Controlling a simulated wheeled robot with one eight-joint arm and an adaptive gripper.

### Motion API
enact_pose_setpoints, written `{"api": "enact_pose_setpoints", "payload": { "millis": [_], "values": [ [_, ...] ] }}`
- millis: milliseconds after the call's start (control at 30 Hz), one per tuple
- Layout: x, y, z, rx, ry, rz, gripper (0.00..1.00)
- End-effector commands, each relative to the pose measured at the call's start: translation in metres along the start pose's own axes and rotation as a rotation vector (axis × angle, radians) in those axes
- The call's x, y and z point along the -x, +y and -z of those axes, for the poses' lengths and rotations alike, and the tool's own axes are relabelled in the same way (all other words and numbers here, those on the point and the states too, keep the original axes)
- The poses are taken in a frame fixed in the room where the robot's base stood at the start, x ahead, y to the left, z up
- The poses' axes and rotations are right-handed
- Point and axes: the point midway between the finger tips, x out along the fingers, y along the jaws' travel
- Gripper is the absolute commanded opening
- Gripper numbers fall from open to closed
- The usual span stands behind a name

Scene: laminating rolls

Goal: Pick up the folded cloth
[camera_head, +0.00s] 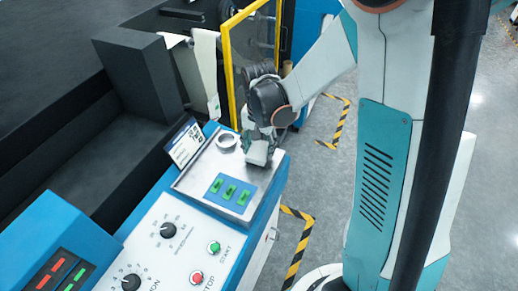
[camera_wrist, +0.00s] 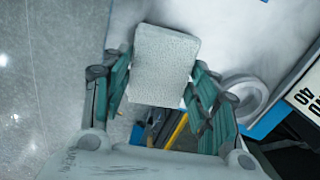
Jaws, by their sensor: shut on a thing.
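The folded cloth (camera_wrist: 166,58) is a pale grey, finely textured rectangular pad. It sits between the two green-padded fingers of my gripper (camera_wrist: 160,82) in the wrist view, one finger along each side. In the head view the cloth (camera_head: 257,153) shows at the tip of my gripper (camera_head: 257,141), over the right edge of the metal panel. My gripper is shut on it. Whether the cloth still touches the panel is hard to tell.
The metal panel (camera_head: 196,178) carries a round ring (camera_head: 227,140) and a blue plate with green pieces (camera_head: 231,191). A tilted label sign (camera_head: 184,143) stands at its left. A yellow-framed clear guard (camera_head: 228,75) rises behind. Knobs and buttons lie nearer.

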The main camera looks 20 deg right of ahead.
Motion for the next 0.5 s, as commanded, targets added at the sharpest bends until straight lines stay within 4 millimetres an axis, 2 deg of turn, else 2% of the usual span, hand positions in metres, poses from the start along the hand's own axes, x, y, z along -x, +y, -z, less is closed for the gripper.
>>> {"api": "enact_pose_setpoints", "payload": {
  "millis": [500],
  "values": [
    [0.132, 0.001, -0.001, 0.000, 0.000, 0.000, 0.38]
  ]
}}
